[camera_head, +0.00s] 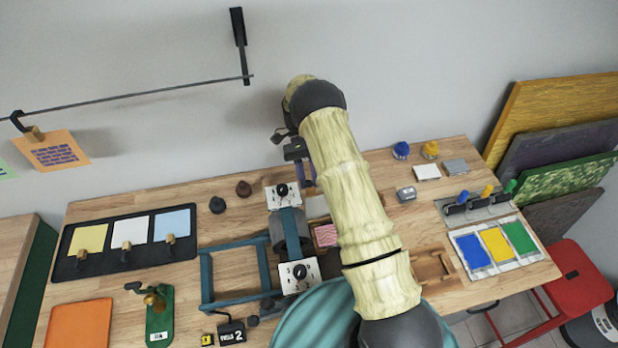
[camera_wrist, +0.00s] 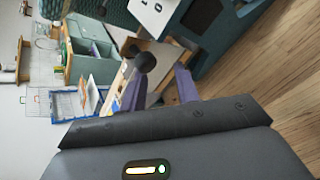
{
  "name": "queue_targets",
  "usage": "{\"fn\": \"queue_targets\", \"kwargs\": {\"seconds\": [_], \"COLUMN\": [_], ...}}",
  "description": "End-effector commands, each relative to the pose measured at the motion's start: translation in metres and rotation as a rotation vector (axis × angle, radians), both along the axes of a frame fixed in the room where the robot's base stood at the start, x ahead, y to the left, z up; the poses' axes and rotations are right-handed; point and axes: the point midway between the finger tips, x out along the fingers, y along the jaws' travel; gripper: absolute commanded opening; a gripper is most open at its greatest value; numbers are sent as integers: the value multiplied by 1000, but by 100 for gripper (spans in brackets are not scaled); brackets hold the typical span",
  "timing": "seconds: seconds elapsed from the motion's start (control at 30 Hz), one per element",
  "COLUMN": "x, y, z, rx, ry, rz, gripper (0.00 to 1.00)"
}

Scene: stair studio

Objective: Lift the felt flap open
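I cannot make out the felt flap for certain. The press with its teal frame (camera_head: 207,280) and white end plates (camera_head: 299,275) stands mid-table in the head view. A dark grey rounded form (camera_head: 278,232) lies between the plates, and a pink patterned piece (camera_head: 326,235) lies beside it, partly behind my arm. My gripper (camera_head: 307,180) is above the back of the press. In the wrist view my gripper (camera_wrist: 160,82) has two purple fingers spread apart with a gap between them. A dark round knob (camera_wrist: 146,62) shows near the gap; I see nothing clearly held.
My arm covers the table right of the press. A black tray with coloured cards (camera_head: 118,262) and an orange sheet (camera_head: 79,325) lie left. Ink pads (camera_head: 497,245) lie right, near a red stool (camera_head: 572,280). A rail (camera_head: 130,95) runs along the wall.

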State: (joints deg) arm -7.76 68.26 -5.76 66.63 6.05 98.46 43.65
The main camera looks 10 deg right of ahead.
Motion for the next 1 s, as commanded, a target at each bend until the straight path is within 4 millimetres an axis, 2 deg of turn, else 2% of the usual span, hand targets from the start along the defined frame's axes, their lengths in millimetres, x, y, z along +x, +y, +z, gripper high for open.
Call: {"fn": "queue_targets", "kwargs": {"seconds": [0.37,0.53,0.67,1.0], "x": [0,0,0,-1], "y": [0,0,0,2], "z": [3,13,30,89], "rx": [0,0,0,0], "ry": [1,1,-1,-2], "rz": [0,-1,0,5], "gripper": [30,30,30,30]}}
